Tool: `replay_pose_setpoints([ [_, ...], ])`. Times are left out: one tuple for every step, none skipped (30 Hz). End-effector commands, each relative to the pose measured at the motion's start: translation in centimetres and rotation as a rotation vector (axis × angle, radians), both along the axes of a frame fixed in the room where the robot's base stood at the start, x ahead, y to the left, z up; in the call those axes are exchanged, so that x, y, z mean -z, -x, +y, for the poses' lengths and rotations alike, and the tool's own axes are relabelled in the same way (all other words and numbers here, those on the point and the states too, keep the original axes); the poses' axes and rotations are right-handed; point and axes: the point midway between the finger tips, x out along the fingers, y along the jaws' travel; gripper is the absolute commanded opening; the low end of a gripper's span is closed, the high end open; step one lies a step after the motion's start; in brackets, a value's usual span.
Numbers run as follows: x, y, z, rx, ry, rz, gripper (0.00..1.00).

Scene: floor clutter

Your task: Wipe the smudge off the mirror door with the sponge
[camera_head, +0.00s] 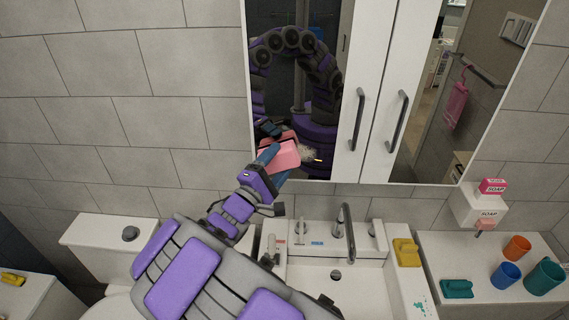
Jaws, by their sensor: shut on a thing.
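My gripper (267,166) is shut on a pink sponge (283,155) in front of the lower part of the left mirror door (323,60). The sponge is close to the glass; I cannot tell for sure whether it touches. A pale, whitish smudge (308,153) shows on the mirror just right of the sponge. Part of it may be hidden behind the sponge. The mirror also reflects my arm and the sponge.
Below is a white sink (310,278) with a tall faucet (347,225). A counter at right holds a teal item (456,289) and several cups (505,275). A soap dispenser (480,212) hangs above. A toilet (95,240) stands left.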

Motion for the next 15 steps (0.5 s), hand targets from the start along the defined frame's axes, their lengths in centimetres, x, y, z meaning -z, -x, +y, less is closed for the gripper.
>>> replay_pose_setpoints([
  [-0.1, -0.1, -0.4, 0.001, -0.002, -0.001, 0.45],
  [-0.1, -0.2, -0.5, 0.001, -0.003, 0.0, 0.45],
  [-0.2, -0.2, -0.7, 0.001, -0.004, 0.0, 0.45],
  [-0.2, -0.3, -0.9, 0.002, -0.006, -0.001, 0.45],
  [-0.3, -0.3, -1.2, 0.002, -0.008, -0.001, 0.45],
  [-0.3, -0.4, -1.5, 0.002, -0.01, -0.002, 0.45],
  [-0.4, -0.4, -1.7, 0.003, -0.012, -0.002, 0.45],
  [-0.4, -0.5, -1.8, 0.002, -0.012, -0.002, 0.45],
  [-0.4, -0.4, -2.0, 0.003, -0.013, -0.002, 0.45],
  [-0.4, -0.4, -2.0, 0.003, -0.013, -0.002, 0.45],
  [-0.4, -0.4, -2.0, 0.004, -0.013, -0.002, 0.45],
  [-0.3, -0.4, -2.0, 0.004, -0.012, -0.002, 0.45],
  [-0.3, -0.4, -2.0, 0.003, -0.011, -0.003, 0.45],
  [-0.2, -0.4, -1.9, 0.003, -0.01, -0.003, 0.45],
  [-0.1, -0.4, -1.9, 0.003, -0.007, -0.003, 0.45],
])
